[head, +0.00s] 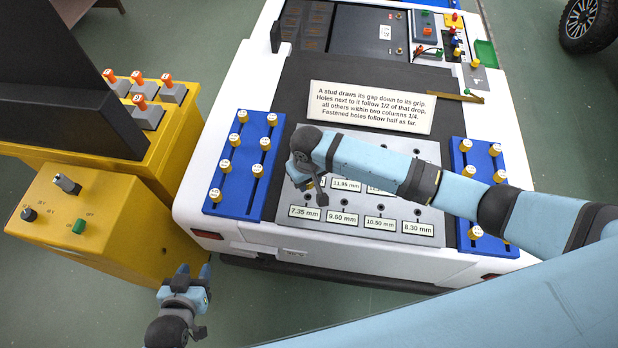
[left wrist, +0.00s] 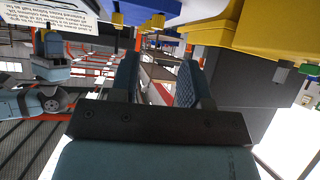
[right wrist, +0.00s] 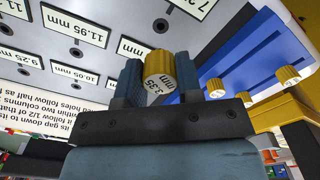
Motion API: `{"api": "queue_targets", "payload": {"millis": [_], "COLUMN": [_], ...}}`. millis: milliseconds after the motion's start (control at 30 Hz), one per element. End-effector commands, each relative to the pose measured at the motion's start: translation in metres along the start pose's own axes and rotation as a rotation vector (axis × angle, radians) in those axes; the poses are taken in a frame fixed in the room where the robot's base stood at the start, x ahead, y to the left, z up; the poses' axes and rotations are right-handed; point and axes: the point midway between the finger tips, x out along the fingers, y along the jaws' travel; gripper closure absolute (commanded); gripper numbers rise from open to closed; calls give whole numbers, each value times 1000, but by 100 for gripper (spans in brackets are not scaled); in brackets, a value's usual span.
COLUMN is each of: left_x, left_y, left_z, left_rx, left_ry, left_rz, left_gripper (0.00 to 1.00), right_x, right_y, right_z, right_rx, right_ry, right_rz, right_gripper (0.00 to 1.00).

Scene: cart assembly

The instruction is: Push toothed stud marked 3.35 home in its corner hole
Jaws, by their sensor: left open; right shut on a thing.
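My right gripper (head: 312,186) is over the left part of the grey hole plate (head: 408,212). It is shut on a yellow toothed stud (right wrist: 158,66) marked 3.35, seen between its fingers in the right wrist view. In the head view my wrist mostly hides the stud and the holes below it. I cannot tell whether the stud touches a hole. My left gripper (head: 194,274) is open and empty, off the cart's front-left corner.
Blue racks with yellow studs flank the plate, left (head: 233,190) and right (head: 481,172). A text sign (head: 370,108) stands behind the plate. A yellow console (head: 95,225) is at the left. My right arm crosses above the plate's right side. Floor is free before the cart.

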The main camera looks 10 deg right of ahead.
Motion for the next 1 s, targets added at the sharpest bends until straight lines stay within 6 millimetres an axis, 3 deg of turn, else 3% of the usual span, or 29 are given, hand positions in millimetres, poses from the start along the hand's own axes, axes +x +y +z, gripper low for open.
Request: {"api": "queue_targets", "payload": {"millis": [167,633,1000], "left_x": [2,2,0], "left_y": [-1,-2,0], "left_z": [-4,5,6], "left_rx": [-3,34,29], "left_ry": [7,10,4], "left_rz": [-2,10,11], "left_gripper": [57,57,57], "right_x": [4,44,44], "right_y": [0,0,0], "right_z": [0,0,0], "right_rx": [-6,-6,-6], "right_ry": [0,0,0], "right_rz": [-1,-1,0], "right_gripper": [90,90,91]}}
